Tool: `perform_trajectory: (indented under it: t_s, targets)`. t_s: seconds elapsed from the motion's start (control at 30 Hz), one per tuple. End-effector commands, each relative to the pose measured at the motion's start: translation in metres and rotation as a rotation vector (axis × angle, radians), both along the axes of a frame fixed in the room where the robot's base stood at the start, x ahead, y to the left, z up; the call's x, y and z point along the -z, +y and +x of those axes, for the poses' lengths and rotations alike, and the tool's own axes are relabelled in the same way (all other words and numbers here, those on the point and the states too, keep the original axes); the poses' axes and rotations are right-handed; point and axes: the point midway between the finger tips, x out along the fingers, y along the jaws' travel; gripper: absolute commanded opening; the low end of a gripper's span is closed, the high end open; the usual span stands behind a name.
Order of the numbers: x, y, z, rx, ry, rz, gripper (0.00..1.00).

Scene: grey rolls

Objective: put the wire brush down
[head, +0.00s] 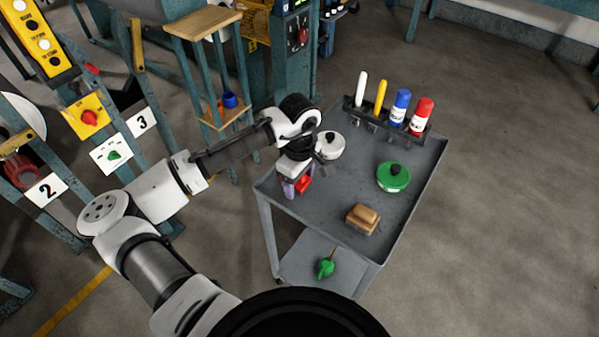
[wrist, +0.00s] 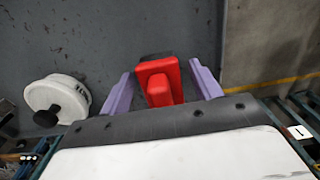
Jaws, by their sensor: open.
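My gripper (head: 296,186) is open over the near-left edge of the grey cart top (head: 330,205). In the wrist view its purple fingers (wrist: 160,74) stand apart, one on each side of a red blocky object (wrist: 158,82). Gaps show between the red object and both fingers. The red object also shows beside the fingers in the head view (head: 304,184). A tan-brown block with a raised top (head: 363,218) lies near the cart's front edge. No bristles show on either, so I cannot tell which is the wire brush. The red object's underside is hidden.
A white lidded pot (head: 329,146) stands close behind my gripper, left in the wrist view (wrist: 58,100). A green lidded pot (head: 393,177) is at the right. A rack (head: 385,125) with several upright markers lines the back. The cart's middle is clear.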

Motion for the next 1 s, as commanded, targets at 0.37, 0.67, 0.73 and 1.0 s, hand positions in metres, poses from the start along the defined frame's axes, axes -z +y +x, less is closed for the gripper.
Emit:
perform_trajectory:
  t_s: [0.37, 0.67, 0.73, 1.0]
  targets:
    - [-0.041, -0.001, 0.002, 0.001, -0.003, -0.003, 0.63]
    - [-0.109, 0.000, 0.002, 0.001, -0.001, 0.000, 0.63]
    - [-0.119, 0.000, 0.002, 0.001, -0.001, 0.000, 0.63]
    - [-0.135, 0.001, 0.002, 0.000, 0.001, 0.001, 0.63]
